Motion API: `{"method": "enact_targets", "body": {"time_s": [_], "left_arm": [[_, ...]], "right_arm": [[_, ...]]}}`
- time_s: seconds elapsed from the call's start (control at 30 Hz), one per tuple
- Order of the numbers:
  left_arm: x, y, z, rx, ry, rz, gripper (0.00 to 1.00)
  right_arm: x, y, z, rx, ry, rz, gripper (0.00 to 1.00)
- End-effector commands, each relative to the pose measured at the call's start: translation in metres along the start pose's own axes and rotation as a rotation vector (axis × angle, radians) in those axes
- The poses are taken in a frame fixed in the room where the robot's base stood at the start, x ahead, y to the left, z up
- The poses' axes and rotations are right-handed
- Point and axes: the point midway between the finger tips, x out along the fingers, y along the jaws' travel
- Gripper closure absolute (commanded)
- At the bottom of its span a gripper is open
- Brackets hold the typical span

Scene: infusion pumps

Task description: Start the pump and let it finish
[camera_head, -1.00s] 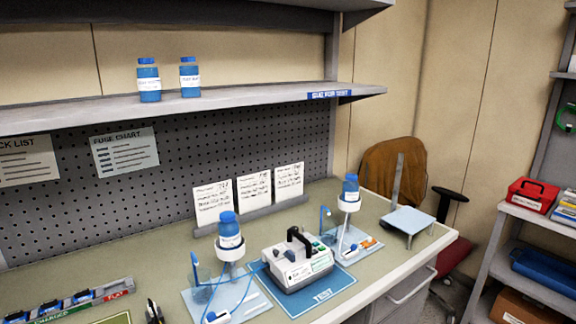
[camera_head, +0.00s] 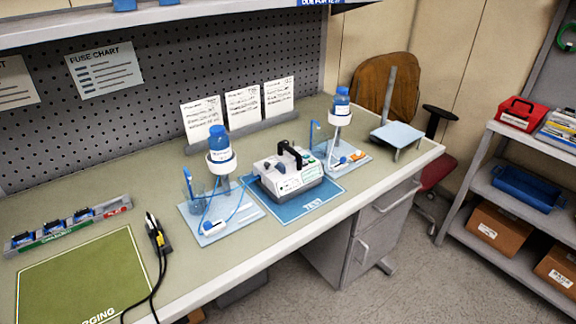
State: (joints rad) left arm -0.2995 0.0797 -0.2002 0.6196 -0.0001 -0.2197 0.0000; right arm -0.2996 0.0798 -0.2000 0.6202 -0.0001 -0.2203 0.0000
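The infusion pump (camera_head: 292,174) is a white and grey box with a black handle on top. It stands on the blue TEST mat (camera_head: 318,203) on the bench. The pump's display is too small to read. Neither gripper shows in the head view.
At the left lie a green charging mat (camera_head: 80,280), a black and yellow cable connector (camera_head: 157,236) and a rack of batteries (camera_head: 68,229). A pale platform with an upright post (camera_head: 397,135) stands at the bench's right end. A brown chair (camera_head: 384,86) is behind it. Shelves (camera_head: 510,180) stand right.

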Motion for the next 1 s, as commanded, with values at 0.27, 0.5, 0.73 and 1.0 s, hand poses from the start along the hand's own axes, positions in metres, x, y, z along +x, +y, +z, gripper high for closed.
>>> {"method": "enact_targets", "body": {"time_s": [0.27,0.5,0.73,1.0], "left_arm": [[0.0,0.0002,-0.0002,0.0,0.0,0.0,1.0],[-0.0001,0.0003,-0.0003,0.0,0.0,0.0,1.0],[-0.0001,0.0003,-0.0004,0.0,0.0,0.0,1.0],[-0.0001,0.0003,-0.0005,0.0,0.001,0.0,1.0]], "right_arm": [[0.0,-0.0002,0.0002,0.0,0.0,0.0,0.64],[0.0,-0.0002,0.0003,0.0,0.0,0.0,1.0],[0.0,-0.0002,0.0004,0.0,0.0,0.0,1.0],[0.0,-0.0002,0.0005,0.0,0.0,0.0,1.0]]}}
